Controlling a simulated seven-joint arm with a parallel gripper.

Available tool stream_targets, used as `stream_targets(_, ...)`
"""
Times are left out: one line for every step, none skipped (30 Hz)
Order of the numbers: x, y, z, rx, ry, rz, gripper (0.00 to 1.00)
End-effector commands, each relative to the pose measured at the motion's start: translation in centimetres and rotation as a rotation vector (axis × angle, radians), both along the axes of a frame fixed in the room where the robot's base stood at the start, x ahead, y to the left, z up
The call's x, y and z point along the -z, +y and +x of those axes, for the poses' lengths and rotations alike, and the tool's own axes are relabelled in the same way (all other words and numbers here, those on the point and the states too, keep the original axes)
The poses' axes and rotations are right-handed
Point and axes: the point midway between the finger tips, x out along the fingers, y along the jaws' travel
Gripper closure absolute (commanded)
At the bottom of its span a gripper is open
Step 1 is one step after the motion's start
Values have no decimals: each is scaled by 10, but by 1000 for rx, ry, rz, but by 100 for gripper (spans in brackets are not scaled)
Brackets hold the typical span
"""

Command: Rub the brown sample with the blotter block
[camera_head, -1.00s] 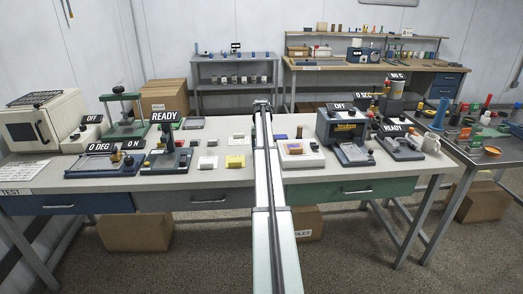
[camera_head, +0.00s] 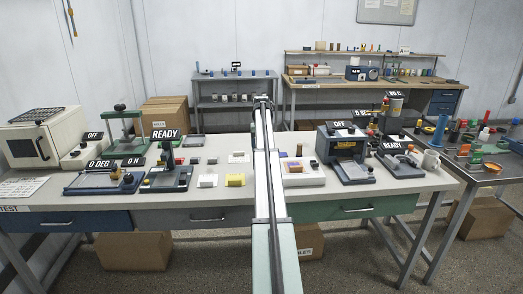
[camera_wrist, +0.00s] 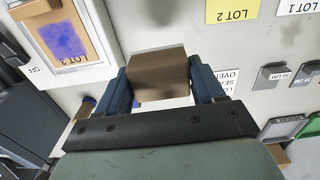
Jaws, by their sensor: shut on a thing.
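My gripper (camera_wrist: 162,84) is shut on a brown block, which I take to be the blotter block (camera_wrist: 158,70). The block sits between the two blue fingers in the wrist view. The sample's base also shows in the head view (camera_head: 304,179), just right of my arm. My gripper cannot be made out in the head view.
A blue press-like device (camera_head: 345,150) marked OFF stands right of the sample.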

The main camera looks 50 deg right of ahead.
Motion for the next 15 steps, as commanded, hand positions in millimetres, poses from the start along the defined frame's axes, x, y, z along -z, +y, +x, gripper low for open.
stream_targets(0, 0, 0, 0, 0, 0, 64)
stream_targets(0, 0, 0, 0, 0, 0, 64)
stream_targets(0, 0, 0, 0, 0, 0, 64)
stream_targets(0, 0, 0, 0, 0, 0, 64)
stream_targets(0, 0, 0, 0, 0, 0, 35)
stream_targets(0, 0, 0, 0, 0, 0, 39)
stream_targets(0, 0, 0, 0, 0, 0, 42)
stream_targets(0, 0, 0, 0, 0, 0, 44)
stream_targets(0, 0, 0, 0, 0, 0, 48)
stream_targets(0, 0, 0, 0, 0, 0, 51)
stream_targets(0, 0, 0, 0, 0, 0, 54)
stream_targets(0, 0, 0, 0, 0, 0, 56)
stream_targets(0, 0, 0, 0, 0, 0, 56)
stream_targets(0, -1, -1, 1, 0, 0, 56)
stream_targets(0, -2, -2, 3, 0, 0, 56)
